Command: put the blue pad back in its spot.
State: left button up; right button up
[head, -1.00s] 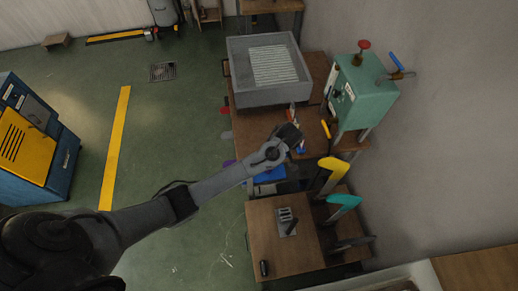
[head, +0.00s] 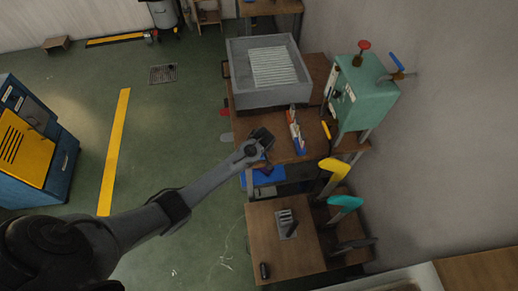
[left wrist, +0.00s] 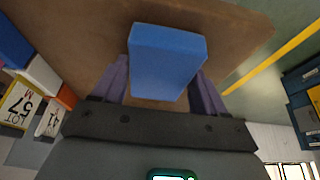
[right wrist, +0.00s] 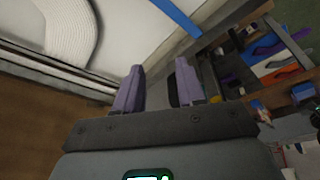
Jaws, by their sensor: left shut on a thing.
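The blue pad (left wrist: 166,62) is a small block between the two purple fingers of my left gripper (left wrist: 165,82) in the left wrist view. The gripper is shut on it, and brown board shows behind it. In the head view my left gripper (head: 264,140) is over the left part of the brown table (head: 280,118), and the pad cannot be made out clearly there. My right gripper (right wrist: 157,88) shows only in the right wrist view, with its purple fingers apart and nothing between them. I cannot tell which place is the pad's spot.
A row of small coloured items (head: 296,130) stands right of the left gripper. A grey tub (head: 268,98) is behind, and a green press (head: 362,92) is at the right. A blue surface (head: 262,177) lies below the table's near edge. Yellow (head: 334,168) and teal (head: 344,202) forms stand nearer.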

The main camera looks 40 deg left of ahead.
pick_arm(q)
jog(key=shift+f, duration=0.25)
jog(key=o, duration=1)
jog(key=shift+d+r, duration=0.1)
jog(key=shift+r, duration=0.4)
pick_arm(e)
jog(key=shift+r, duration=0.15)
pick_arm(q)
jog(key=p+v, duration=0.2)
jog(key=v, duration=0.8)
jog(key=s+d+m+h, duration=0.2)
jog(key=s+d+m, duration=0.5)
jog(key=s, duration=0.6)
jog(key=s+d+r+m, duration=0.1)
jog(key=s+r, duration=0.1)
jog(key=s, duration=0.2)
jog(key=s+d+r+m+h, duration=0.1)
jog(key=s+r+m, duration=0.1)
jog(key=s, duration=0.3)
jog(key=s+d+r+m, duration=0.1)
jog(key=s+r+m, duration=0.1)
jog(key=s, duration=0.3)
jog(key=shift+s+d+r+t+h, duration=0.1)
jog(key=shift+d+r+t+h, duration=0.1)
jog(key=shift+d+t+h, duration=0.15)
pick_arm(e)
jog(key=shift+r, duration=0.95)
